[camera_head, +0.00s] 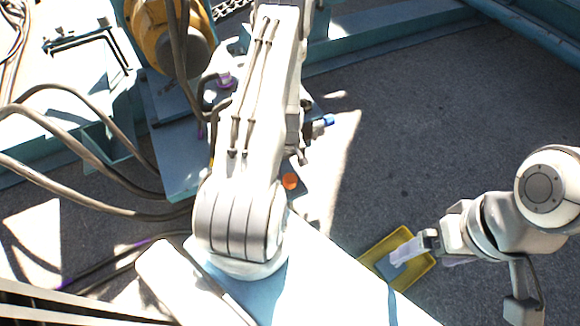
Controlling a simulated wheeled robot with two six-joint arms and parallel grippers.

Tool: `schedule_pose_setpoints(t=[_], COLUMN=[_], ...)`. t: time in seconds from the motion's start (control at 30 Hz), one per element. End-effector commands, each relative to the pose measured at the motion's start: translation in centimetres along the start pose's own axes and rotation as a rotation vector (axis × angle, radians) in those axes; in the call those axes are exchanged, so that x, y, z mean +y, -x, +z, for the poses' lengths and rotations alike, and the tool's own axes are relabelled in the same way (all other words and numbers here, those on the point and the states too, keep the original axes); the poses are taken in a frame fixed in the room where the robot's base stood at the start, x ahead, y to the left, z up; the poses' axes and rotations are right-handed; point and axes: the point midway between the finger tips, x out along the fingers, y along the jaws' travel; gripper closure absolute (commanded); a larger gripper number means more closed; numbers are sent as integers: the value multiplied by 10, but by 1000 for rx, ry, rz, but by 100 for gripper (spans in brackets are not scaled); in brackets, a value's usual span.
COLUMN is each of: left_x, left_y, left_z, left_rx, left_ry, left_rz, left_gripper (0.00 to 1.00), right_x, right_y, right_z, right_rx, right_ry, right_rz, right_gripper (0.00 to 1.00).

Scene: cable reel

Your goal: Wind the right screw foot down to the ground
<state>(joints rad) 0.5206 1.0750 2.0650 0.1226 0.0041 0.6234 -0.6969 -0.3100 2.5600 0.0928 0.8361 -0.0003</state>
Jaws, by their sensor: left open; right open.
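My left arm (262,110) runs up the middle of the picture and covers much of the machine behind it. Its gripper is hidden or outside the picture. My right gripper (405,253) is open over a yellow-rimmed tray (424,272) at the lower right; I see nothing held in it. I cannot make out the right screw foot for certain. Beside my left arm are a dark bent part (207,92) with a purple piece (224,79), a blue-tipped part (325,121) and a small orange round part (290,181).
A teal frame (360,47) crosses the back, with a yellow-orange drum-like part (160,35) at the upper left. Thick dark cables (95,152) loop across the left side. Grey ground (440,125) is open between my two arms, with bright sunlit patches.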

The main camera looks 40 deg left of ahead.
Motion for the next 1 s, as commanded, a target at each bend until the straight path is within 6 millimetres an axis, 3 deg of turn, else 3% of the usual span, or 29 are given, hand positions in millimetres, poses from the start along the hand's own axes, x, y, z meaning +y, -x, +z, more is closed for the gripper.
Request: schedule_pose_setpoints(t=[0.03,0.1,0.3,0.73,1.0], left_x=[0,0,-1,0,0], left_y=[15,22,28,23,-1], left_z=[0,0,0,0,0], left_rx=[-1,-1,-1,-1,0], left_ry=[0,1,1,1,1], left_rz=[0,-1,-1,-1,0], left_gripper=[5,5,5,5,5], right_x=[-1,-2,-2,-2,0], right_y=[15,22,28,23,-1], right_z=[-1,-1,-2,-1,0], right_rx=[0,0,0,0,0], right_ry=[0,0,0,0,0], right_rz=[0,0,0,0,0], right_gripper=[5,5,5,5,5])
